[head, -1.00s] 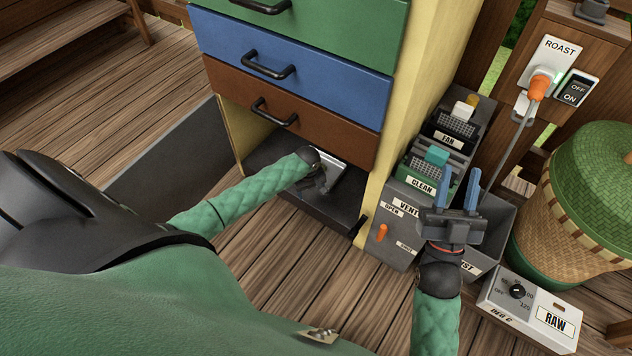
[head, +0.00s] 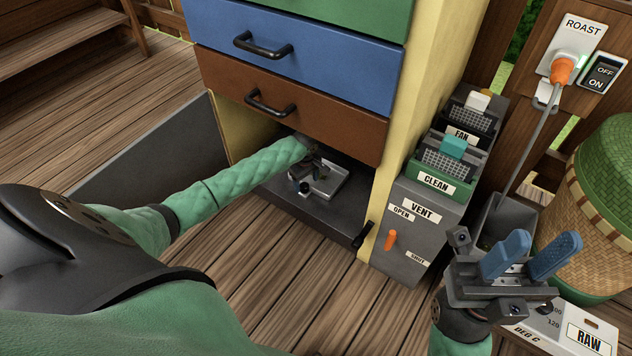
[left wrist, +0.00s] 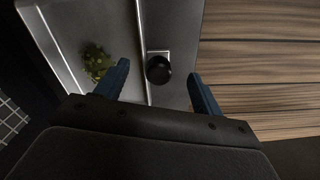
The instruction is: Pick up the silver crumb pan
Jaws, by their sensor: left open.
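The silver crumb pan (head: 330,186) sits on the dark shelf in the open bay beneath the brown drawer. In the left wrist view the pan (left wrist: 112,25) shows a raised metal rim, green crumbs (left wrist: 97,63) and a round black knob (left wrist: 158,69). My left gripper (head: 314,180) reaches into the bay over the pan and partly hides it. In the left wrist view my left gripper (left wrist: 163,88) is open, with the knob showing between its blue fingers. I cannot tell whether they touch the pan. My right gripper (head: 528,255) is open and empty at the lower right.
The brown drawer (head: 285,112) hangs close above my left arm. A yellow side panel (head: 425,105) bounds the bay on the right. A vent box (head: 415,225) with an orange lever stands beside it. A woven basket (head: 595,215) is at far right. Wooden floor is clear in front.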

